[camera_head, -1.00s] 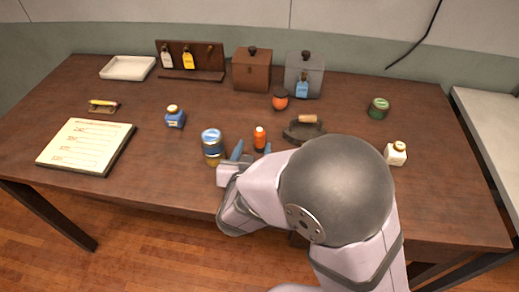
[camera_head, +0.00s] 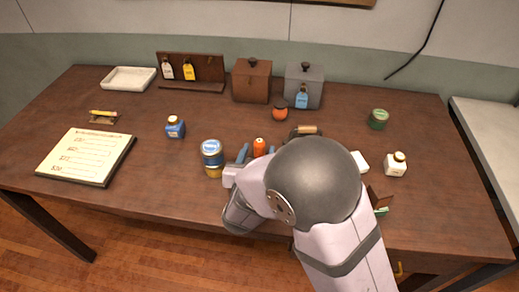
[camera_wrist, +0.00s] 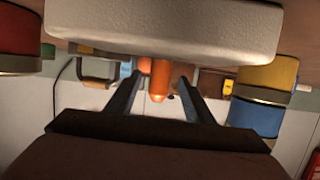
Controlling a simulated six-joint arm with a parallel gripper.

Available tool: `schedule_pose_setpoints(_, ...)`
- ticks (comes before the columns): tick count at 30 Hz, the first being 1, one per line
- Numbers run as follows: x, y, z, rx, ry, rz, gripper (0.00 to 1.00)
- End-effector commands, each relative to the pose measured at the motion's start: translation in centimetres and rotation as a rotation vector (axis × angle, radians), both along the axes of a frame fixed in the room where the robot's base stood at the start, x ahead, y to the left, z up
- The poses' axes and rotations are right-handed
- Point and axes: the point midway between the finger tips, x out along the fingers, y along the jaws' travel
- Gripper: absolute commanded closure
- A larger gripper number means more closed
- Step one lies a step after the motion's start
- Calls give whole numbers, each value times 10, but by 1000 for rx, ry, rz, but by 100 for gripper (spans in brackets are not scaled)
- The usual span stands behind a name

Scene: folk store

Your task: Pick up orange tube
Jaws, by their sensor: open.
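The orange tube (camera_head: 259,147) stands on the brown table just in front of my gripper in the head view. It has a pale orange top, and its lower part is hidden by my gripper. My gripper (camera_head: 257,153) is open, with one blue-grey finger on each side of the tube. In the wrist view the tube (camera_wrist: 158,83) shows between the two open fingers (camera_wrist: 159,90), with a gap on each side. I cannot tell whether the tube is fully between the fingertips or just beyond them.
A blue-and-yellow can (camera_head: 212,157) stands close left of my gripper. A dark holder with a wooden handle (camera_head: 306,130) is close right, partly hidden by my arm. An orange-red jar (camera_head: 280,110) is behind the tube. Free table lies between the can and the blue bottle (camera_head: 174,127).

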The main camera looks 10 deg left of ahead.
Motion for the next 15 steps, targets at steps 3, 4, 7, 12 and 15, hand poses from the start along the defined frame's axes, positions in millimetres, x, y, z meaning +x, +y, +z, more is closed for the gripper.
schedule_pose_setpoints(3, 14, -1, -4, 0, 1, -2, 52)
schedule_pose_setpoints(4, 16, -1, -5, 0, 1, -2, 52)
schedule_pose_setpoints(7, 22, -1, -7, 1, 1, 0, 52)
schedule_pose_setpoints(12, 23, 0, -7, 1, 1, 1, 52)
schedule_pose_setpoints(15, 23, 0, -7, 1, 1, 1, 54)
